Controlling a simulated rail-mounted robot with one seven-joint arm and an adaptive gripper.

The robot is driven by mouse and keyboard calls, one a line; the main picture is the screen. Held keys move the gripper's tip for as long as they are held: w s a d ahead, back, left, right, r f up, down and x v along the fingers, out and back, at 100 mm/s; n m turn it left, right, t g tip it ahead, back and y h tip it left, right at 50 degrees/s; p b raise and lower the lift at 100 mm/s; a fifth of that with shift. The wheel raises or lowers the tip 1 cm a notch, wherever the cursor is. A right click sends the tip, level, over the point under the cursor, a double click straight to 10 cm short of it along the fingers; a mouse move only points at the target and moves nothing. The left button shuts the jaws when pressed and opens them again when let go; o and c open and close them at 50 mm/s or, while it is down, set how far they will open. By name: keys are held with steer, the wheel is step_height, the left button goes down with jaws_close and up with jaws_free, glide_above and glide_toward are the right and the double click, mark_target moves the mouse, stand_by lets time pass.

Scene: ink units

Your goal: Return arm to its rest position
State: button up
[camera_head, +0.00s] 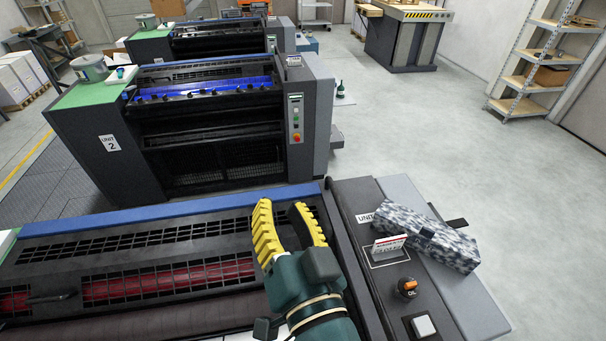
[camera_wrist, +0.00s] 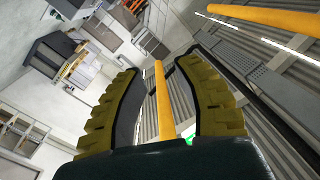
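My gripper (camera_head: 291,228) has yellow ribbed fingers with dark inner pads and a dark green body. It is raised over the right part of the nearest press (camera_head: 150,262), fingers pointing away toward the far presses. In the wrist view my gripper (camera_wrist: 160,103) shows its two fingers apart with a clear gap and nothing held between them. The wrist view is tilted and looks across the room toward a wall, so the press below my gripper is not clear there.
A speckled grey box (camera_head: 428,236) lies on the press's right side panel, near a small sign (camera_head: 388,246) and an orange-topped knob (camera_head: 407,287). The unit 2 press (camera_head: 215,125) stands beyond. A yellow pole (camera_wrist: 163,100) shows in the wrist view. Floor at right is clear.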

steer(key=s+d+r+n+t+h, duration=0.1)
steer(key=s+d+r+t+h, duration=0.1)
steer(key=r, duration=0.4)
steer(key=s+d+r+n+t+h, duration=0.1)
steer(key=s+d+r+t+h, duration=0.1)
steer(key=s+d+r+h, duration=0.1)
step_height(320, 180, up, 3)
steer(key=shift+s+d+n+t+h, duration=0.3)
steer(key=shift+s+d, duration=0.5)
steer(key=shift+d, duration=0.45)
step_height(320, 180, up, 12)
steer(key=p, duration=1.2)
steer(key=shift+r, duration=0.15)
